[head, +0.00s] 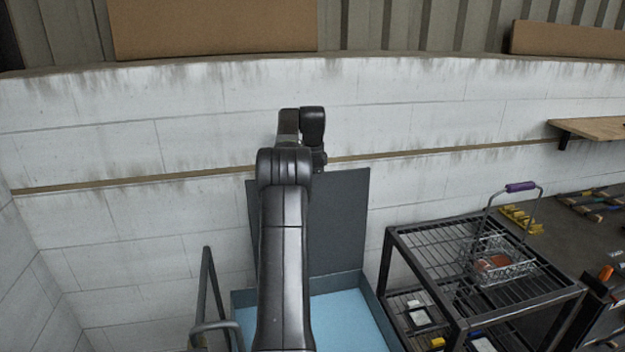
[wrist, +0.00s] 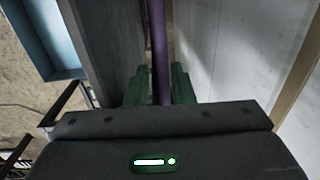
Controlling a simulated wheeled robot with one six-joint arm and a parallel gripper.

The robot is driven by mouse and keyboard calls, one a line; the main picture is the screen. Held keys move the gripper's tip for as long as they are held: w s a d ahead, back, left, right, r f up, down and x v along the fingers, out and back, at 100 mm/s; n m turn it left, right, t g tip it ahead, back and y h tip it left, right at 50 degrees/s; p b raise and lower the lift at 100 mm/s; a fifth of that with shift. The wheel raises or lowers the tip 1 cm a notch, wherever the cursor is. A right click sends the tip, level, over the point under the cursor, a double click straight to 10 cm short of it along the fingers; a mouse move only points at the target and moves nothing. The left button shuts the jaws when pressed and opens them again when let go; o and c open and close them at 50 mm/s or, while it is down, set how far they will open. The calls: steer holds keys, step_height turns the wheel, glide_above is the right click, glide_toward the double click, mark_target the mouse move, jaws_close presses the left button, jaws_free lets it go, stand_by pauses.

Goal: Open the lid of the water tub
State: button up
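The water tub (head: 378,311) stands low by the wall in the head view, its inside light blue. Its dark grey lid (head: 345,215) stands raised, close to upright, at the back of the tub near the wall. My arm covers part of tub and lid in the head view and hides my gripper's fingers. In the wrist view the lid (wrist: 110,45) is at left and the tub (wrist: 45,40) at upper left. A purple handle bar (wrist: 159,45) runs between the green fingers of my gripper (wrist: 160,85), which look closed on it.
A black wire-shelf cart (head: 440,262) stands right of the tub, with a wire basket (head: 500,262) on top. A dark rail (head: 208,285) rises left of the tub. The white block wall (head: 110,235) is close behind the lid. A wooden shelf (head: 595,128) juts out at right.

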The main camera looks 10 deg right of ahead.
steer(key=shift+o, duration=0.8)
steer(key=shift+w, duration=0.25)
steer(key=shift+s+r, duration=0.15)
steer(key=shift+d, duration=0.1)
steer(key=shift+r, duration=0.1)
steer(key=shift+s+r, duration=0.15)
steer(key=shift+r, duration=3.45)
steer(key=shift+f, duration=0.1)
steer(key=f, duration=0.7)
steer(key=shift+w+f, duration=0.1)
steer(key=shift+w, duration=0.1)
steer(key=shift+s, duration=0.1)
